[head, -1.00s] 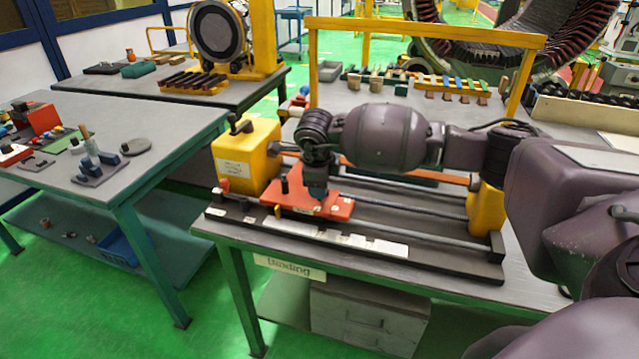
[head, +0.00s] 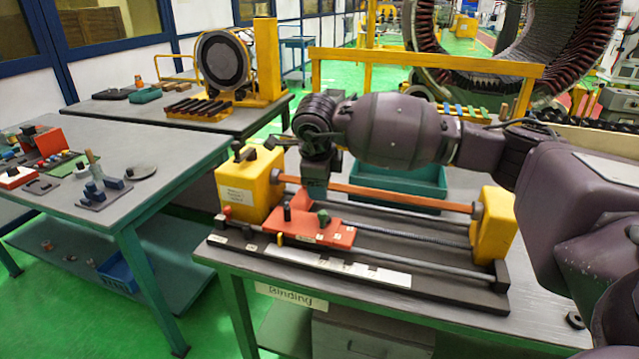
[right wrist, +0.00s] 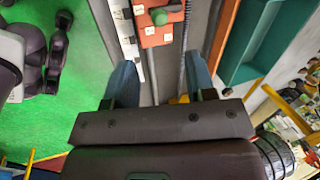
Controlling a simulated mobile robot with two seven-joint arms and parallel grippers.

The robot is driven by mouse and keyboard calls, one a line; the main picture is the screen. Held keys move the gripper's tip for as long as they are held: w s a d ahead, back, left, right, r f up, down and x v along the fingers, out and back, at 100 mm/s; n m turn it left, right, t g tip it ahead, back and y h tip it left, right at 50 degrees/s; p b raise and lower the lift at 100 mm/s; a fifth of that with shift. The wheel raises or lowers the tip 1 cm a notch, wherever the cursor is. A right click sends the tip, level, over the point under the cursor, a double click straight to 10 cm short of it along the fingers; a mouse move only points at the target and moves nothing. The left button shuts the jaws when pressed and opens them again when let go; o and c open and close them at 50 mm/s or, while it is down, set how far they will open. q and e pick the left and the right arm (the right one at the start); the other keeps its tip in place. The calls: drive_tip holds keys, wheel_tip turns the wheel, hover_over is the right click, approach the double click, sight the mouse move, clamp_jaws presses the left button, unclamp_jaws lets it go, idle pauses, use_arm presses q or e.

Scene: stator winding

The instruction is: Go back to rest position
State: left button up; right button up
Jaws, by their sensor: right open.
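My right gripper (head: 316,190) hangs over the back part of the red carriage (head: 338,238) on the binding machine. Its jaws are small and partly hidden in the head view. In the right wrist view the gripper (right wrist: 160,82) shows two blue fingers spread apart with nothing between them. The red carriage (right wrist: 154,36) with its green knob (right wrist: 159,16) lies beyond the fingertips, apart from them. The green knob (head: 323,217) also shows in the head view, uncovered. My left gripper is in neither view.
The machine has a yellow headstock (head: 250,185) and a yellow end block (head: 492,232), joined by an orange bar (head: 400,197). A green tray (head: 425,183) stands behind it. A grey table (head: 160,185) with tools stands to the left, across a green floor gap.

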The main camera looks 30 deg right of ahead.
drive_tip(key=a+r+m+t+y, duration=0.15)
drive_tip(key=a+r+y, duration=0.35)
drive_tip(key=a+y, duration=0.5)
drive_tip(key=a+r+m+t+y, duration=0.1)
drive_tip(key=a+r+m+y, duration=0.25)
drive_tip(key=a+y, duration=0.7)
drive_tip(key=s+d+f+m+t+h, duration=0.1)
drive_tip(key=d+f+m+t+h, duration=0.25)
drive_tip(key=f+m, duration=0.45)
drive_tip(key=s+d+f+m+t+h, duration=0.15)
drive_tip(key=f+m+t+h, duration=0.3)
drive_tip(key=m, duration=0.75)
drive_tip(key=s+d+f+m+t+h, duration=0.1)
drive_tip(key=d+f+m+t+h, duration=0.4)
drive_tip(key=m, duration=0.5)
drive_tip(key=s+d+f+m+g+h, duration=0.2)
drive_tip(key=s+f+m, duration=0.3)
drive_tip(key=s+f, duration=0.6)
drive_tip(key=s+d+f+m+g+h, duration=0.3)
drive_tip(key=s+f+m+g, duration=0.1)
drive_tip(key=s+f, duration=0.8)
drive_tip(key=shift+s+f+m+g, duration=0.25)
drive_tip(key=shift+s+m+g, duration=0.15)
drive_tip(key=shift+s, duration=0.65)
